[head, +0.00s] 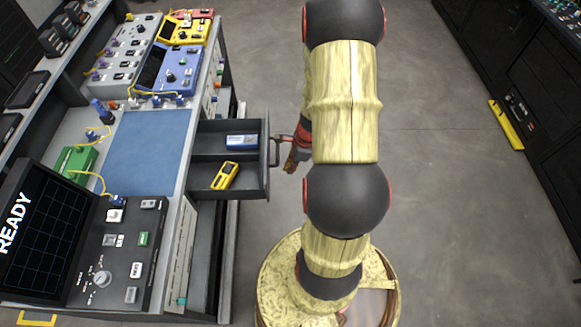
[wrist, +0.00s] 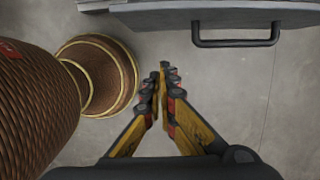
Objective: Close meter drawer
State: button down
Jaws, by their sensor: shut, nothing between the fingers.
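The dark grey drawer (head: 235,195) stands pulled out from the right side of the workbench. It holds a yellow meter (head: 225,176) in the near compartment and a blue box (head: 242,141) in the far one. The drawer's bar handle (head: 276,151) is on its right-hand front. My gripper (head: 291,166) is just right of the handle, partly hidden by my arm. In the wrist view the gripper (wrist: 163,70) is shut and empty. The drawer front (wrist: 190,17) and handle (wrist: 235,42) lie beyond the fingertips, the handle to the right, with a visible gap.
The workbench carries a blue mat (head: 146,152), a READY screen (head: 42,235), a green device (head: 80,162) and several instruments. Open floor (head: 435,190) lies to the right. A dark cabinet (head: 545,110) stands at the far right, with a yellow object (head: 507,124) by its base.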

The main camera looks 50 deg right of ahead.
jog(key=w+a+f+b, duration=0.3)
jog(key=w+f, duration=0.1)
jog(key=f, duration=0.1)
jog(key=shift+a+f, duration=0.15)
jog(key=shift+a, duration=0.1)
dwell(0.3)
jog(key=w+a+p, duration=0.4)
jog(key=w+a, duration=0.2)
jog(key=w, duration=0.1)
jog(key=w+a+p, duration=0.4)
jog(key=w+a, duration=0.2)
jog(key=w, duration=0.2)
jog(key=w+a+p, duration=0.5)
jog(key=w+a, duration=0.2)
jog(key=shift+w, duration=0.3)
